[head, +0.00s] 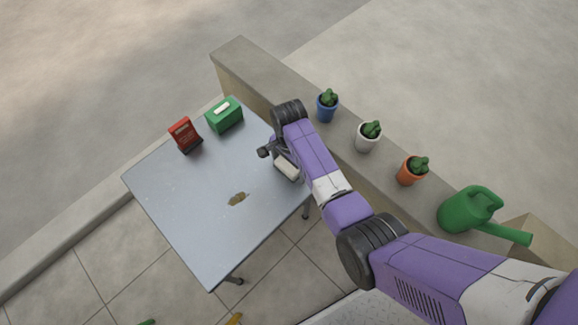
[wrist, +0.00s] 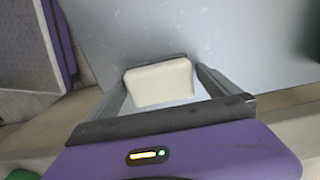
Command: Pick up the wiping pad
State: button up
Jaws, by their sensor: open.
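The wiping pad is a cream-white block with rounded corners, and it shows in the wrist view (wrist: 160,86) and in the head view (head: 287,168). It lies on the grey table (head: 185,205) near the right edge. My gripper (wrist: 162,70) is open, with one finger on each side of the pad; a gap seems to show on both sides. In the head view my gripper (head: 276,156) is low over that edge, and my arm hides part of it. Whether the fingers touch the pad cannot be told.
A brown stain (head: 237,199) marks the table. A red-and-black item (head: 184,134) and a green box (head: 224,115) stand at its far side. Blue (head: 327,107), white (head: 368,136) and orange (head: 411,170) cactus pots and a green watering can (head: 470,209) line the ledge. The table's middle is clear.

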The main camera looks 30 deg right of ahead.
jog(key=c, duration=1.2)
jog(key=shift+c, duration=0.2)
jog(key=shift+r, duration=0.15)
notch_tip(320, 180, up, 20)
jog(key=p, duration=0.4)
